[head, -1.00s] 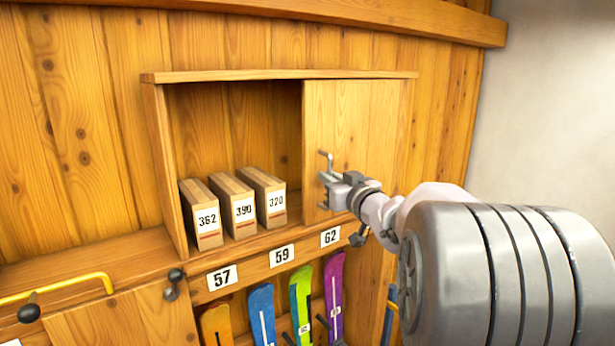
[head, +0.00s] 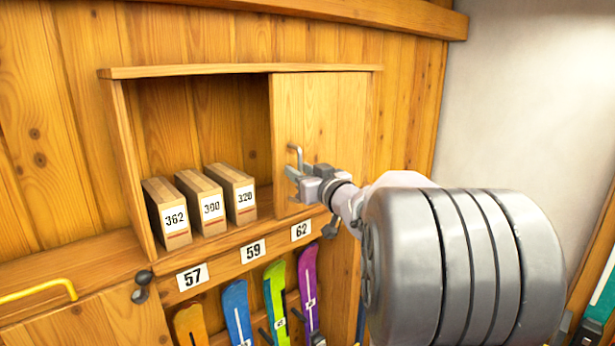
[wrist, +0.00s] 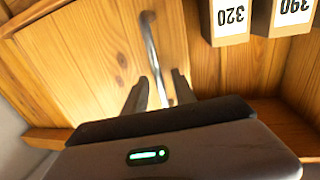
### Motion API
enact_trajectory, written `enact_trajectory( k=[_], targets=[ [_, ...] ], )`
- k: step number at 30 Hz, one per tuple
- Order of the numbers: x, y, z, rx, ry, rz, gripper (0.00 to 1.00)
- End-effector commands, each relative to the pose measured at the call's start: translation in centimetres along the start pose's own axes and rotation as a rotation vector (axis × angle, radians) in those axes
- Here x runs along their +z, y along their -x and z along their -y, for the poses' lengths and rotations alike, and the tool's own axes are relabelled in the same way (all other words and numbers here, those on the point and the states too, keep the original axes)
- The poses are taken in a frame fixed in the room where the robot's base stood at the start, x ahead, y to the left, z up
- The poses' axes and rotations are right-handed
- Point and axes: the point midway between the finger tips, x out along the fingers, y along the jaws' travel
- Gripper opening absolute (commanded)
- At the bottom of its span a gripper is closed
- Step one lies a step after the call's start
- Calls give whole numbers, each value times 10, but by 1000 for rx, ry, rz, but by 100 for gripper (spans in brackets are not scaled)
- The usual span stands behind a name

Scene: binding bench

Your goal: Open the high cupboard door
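The high cupboard (head: 117,150) is a wooden box on the plank wall. Its plain wooden door (head: 325,120) covers the right half, and the left half stands open. The door's metal bar handle (head: 293,153) is upright near its left edge. My gripper (head: 292,174) is at the handle's lower part. In the wrist view the handle (wrist: 152,48) runs down between the two fingers of my gripper (wrist: 160,82), with a gap visible on each side. The fingers look open around it, not closed on it.
Several numbered boxes (head: 210,208) stand in the open left half, close to the door's left edge. Below hang coloured skis (head: 275,290) under number plates (head: 253,250). A yellow rail (head: 40,288) and dark knob (head: 143,278) are at lower left. A pale wall is right.

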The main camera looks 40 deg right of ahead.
Motion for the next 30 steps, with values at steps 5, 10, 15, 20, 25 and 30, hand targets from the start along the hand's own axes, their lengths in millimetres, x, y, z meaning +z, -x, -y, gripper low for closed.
enact_trajectory(
  k=[5, 10, 15, 20, 25, 30],
  targets=[
    [2, 32, -1, 3, 2, -1, 32],
    [2, 86, -1, 5, 3, -2, 32],
    [1, 137, -2, 6, 3, -2, 32],
    [1, 164, -1, 3, 2, 0, 32],
    [0, 172, 0, 0, 0, 0, 32],
    [0, 172, 0, 0, 0, 0, 32]
  ],
)
